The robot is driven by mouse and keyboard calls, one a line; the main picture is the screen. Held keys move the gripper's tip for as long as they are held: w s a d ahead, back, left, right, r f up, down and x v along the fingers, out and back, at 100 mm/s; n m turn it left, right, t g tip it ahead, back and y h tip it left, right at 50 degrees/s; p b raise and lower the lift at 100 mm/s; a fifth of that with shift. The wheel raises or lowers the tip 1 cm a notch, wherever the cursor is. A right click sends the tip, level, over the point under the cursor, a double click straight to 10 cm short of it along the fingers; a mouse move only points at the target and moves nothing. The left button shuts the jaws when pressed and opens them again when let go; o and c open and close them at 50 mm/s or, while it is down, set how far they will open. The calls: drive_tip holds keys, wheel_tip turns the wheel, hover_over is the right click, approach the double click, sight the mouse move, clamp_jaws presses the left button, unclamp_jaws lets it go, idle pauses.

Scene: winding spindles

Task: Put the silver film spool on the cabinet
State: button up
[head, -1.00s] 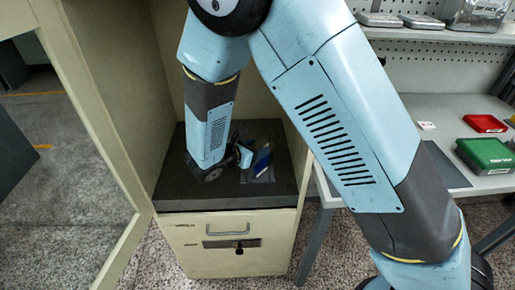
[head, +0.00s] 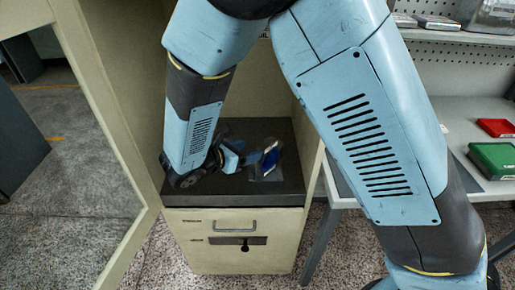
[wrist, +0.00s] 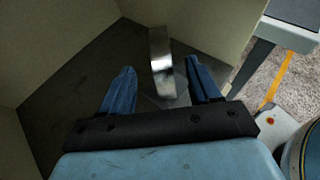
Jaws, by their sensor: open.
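The silver film spool (wrist: 162,62) shows in the wrist view as a narrow shiny metal shape on the dark top of the cabinet (head: 225,203). It lies between the two blue fingers of my gripper (wrist: 160,68), with a visible gap on each side. My gripper is open and also shows in the head view (head: 264,158), low over the right part of the cabinet top. In the head view the spool is hard to make out behind the fingers. I cannot tell whether it fully rests on the surface.
Tall beige panels enclose the cabinet top at the back and sides. A drawer front with a handle (head: 235,226) is below. To the right, a grey bench holds a green box (head: 494,160) and a red box (head: 496,128). Speckled floor is open at the left.

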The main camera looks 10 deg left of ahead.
drive_tip(key=shift+v, duration=1.5)
